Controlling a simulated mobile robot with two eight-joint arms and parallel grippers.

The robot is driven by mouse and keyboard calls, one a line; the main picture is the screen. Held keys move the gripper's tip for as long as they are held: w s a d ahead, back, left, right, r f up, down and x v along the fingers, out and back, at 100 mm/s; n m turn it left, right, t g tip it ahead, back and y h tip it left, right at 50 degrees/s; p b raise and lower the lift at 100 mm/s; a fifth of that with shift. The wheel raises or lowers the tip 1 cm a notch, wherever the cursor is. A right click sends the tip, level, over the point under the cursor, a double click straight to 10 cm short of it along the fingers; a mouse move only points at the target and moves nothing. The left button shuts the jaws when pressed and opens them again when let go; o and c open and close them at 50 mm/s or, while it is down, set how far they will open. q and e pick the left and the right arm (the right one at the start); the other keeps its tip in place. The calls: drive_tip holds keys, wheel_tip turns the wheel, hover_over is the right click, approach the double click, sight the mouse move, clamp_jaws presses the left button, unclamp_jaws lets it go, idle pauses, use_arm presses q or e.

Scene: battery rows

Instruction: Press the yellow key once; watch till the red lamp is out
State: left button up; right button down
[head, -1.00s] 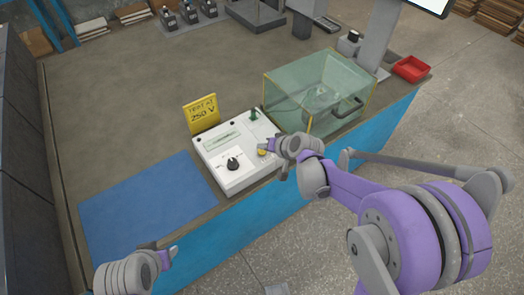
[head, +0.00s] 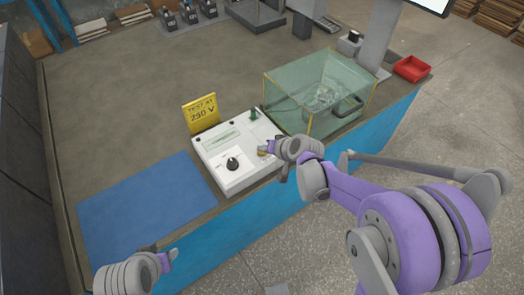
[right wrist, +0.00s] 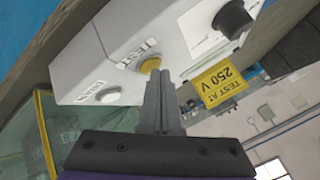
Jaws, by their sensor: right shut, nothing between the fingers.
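The white tester box (head: 236,178) stands near the table's front edge, with a black dial (head: 232,163) and a pale meter window. Its yellow key (right wrist: 149,66), labelled TEST, shows in the right wrist view; in the head view (head: 262,152) my gripper partly covers it. My right gripper (right wrist: 160,76) is shut and empty, its tips at the key and seemingly touching it; I cannot tell how far the key is pressed. My left gripper (head: 168,259) is low at the left, apart from the box; its jaw opening is unclear. I cannot make out a red lamp.
A yellow sign (head: 201,112) reading TEST AT 250 V stands behind the box. A glass case (head: 300,112) stands close on its right. A blue mat (head: 145,208) lies bare at its left. A red tray (head: 412,68) sits at the far right.

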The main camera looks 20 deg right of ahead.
sight(264, 154)
drive_tip(key=shift+f, duration=0.15)
idle(0.4)
drive_tip(key=shift+r+p, duration=0.5)
drive_tip(key=shift+r, duration=0.3)
drive_tip(key=shift+r, duration=0.15)
drive_tip(key=shift+r+p, duration=1.75)
drive_tip(key=shift+r, duration=0.7)
drive_tip(key=shift+f, duration=0.1)
